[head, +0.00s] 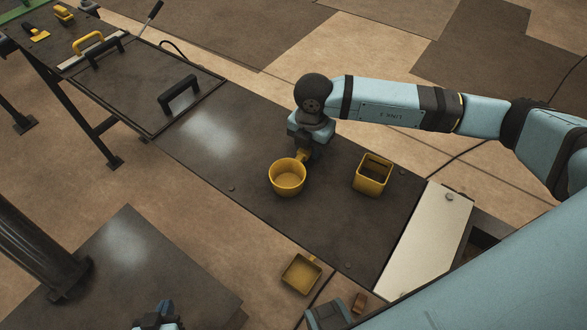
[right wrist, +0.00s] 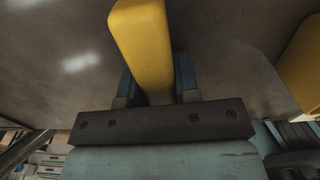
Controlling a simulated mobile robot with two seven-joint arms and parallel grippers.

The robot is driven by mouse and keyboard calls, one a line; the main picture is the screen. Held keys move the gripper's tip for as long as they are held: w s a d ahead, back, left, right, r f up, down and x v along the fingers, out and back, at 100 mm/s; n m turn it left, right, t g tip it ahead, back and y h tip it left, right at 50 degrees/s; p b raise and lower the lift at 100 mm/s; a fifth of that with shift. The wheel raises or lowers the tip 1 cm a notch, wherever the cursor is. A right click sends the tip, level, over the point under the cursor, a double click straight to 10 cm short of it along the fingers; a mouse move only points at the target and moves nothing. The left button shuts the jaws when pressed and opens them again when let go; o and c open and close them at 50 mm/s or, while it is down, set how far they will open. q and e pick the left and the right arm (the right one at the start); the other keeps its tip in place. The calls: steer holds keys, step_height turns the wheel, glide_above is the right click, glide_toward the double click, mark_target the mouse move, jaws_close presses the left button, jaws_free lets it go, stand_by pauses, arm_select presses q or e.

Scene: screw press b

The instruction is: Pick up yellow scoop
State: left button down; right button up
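A round yellow scoop (head: 287,178) shows on or just above the dark bench top in the head view, its handle pointing up-right. My right gripper (head: 305,154) is at that handle. In the right wrist view the yellow handle (right wrist: 146,45) lies between the two blue fingers (right wrist: 158,88), which close against its sides.
A square yellow container (head: 372,174) stands right of the round scoop; a yellow edge shows at the wrist view's right. A black handle (head: 179,94) stands on a dark plate up-left. A pale plate (head: 428,240) covers the bench's right end. Bench left of the scoop is clear.

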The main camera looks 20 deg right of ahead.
steer(key=shift+c, duration=0.9)
